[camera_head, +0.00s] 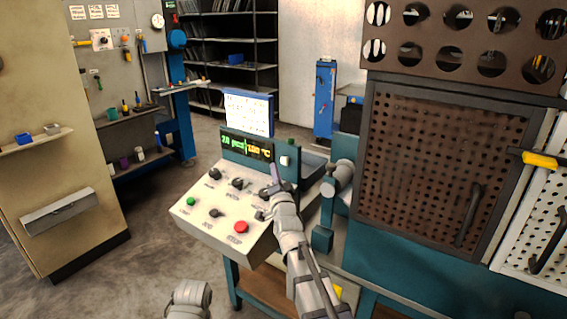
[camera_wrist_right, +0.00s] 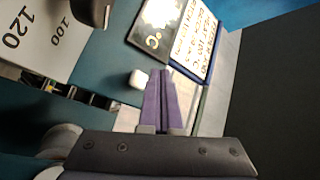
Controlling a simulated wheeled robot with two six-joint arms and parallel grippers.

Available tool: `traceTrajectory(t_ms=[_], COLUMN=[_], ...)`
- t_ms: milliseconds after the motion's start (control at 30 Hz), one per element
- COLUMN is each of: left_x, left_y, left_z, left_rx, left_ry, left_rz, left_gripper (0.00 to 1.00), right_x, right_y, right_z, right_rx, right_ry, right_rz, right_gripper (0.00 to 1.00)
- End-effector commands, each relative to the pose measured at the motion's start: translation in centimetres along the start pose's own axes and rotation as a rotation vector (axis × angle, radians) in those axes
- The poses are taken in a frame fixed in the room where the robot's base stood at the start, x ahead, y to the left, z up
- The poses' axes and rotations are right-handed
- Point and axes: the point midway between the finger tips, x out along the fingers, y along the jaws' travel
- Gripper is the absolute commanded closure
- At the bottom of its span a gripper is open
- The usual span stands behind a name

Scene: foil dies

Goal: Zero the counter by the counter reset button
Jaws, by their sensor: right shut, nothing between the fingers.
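The white counter reset button (camera_head: 285,160) sits on the teal panel to the right of the display (camera_head: 247,147). The display shows a green piece count, too small to read surely, and a yellow 100 °C. In the wrist view the white button (camera_wrist_right: 137,79) is just left of the purple fingertips of my right gripper (camera_wrist_right: 162,73), with a small gap in the picture. The fingers are shut and empty. In the head view my right gripper (camera_head: 274,168) is in front of the panel, just left of and below the button. My left gripper is out of view.
A white sign (camera_head: 248,112) stands above the display. A perforated cabinet (camera_head: 440,165) stands close on the right.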

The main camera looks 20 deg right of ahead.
Motion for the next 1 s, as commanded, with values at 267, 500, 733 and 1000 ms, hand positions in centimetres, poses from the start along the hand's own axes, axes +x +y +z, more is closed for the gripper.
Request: traceTrajectory(t_ms=[267, 500, 733, 1000], left_x=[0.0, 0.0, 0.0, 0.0], left_y=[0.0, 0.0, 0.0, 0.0], left_z=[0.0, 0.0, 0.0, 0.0], left_rx=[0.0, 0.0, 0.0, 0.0], left_ry=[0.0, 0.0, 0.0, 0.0], left_rz=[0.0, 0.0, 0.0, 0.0], left_gripper=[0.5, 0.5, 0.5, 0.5], right_x=[1.5, 1.6, 1.6, 1.6], right_y=[1.1, 1.2, 1.2, 1.2], right_z=[-1.0, -1.2, -1.2, -1.2], right_rx=[0.0, 0.0, 0.0, 0.0], right_ry=[0.0, -0.001, -0.001, -0.001], right_rz=[0.0, 0.0, 0.0, 0.0], right_gripper=[1.0, 1.0, 1.0, 1.0])
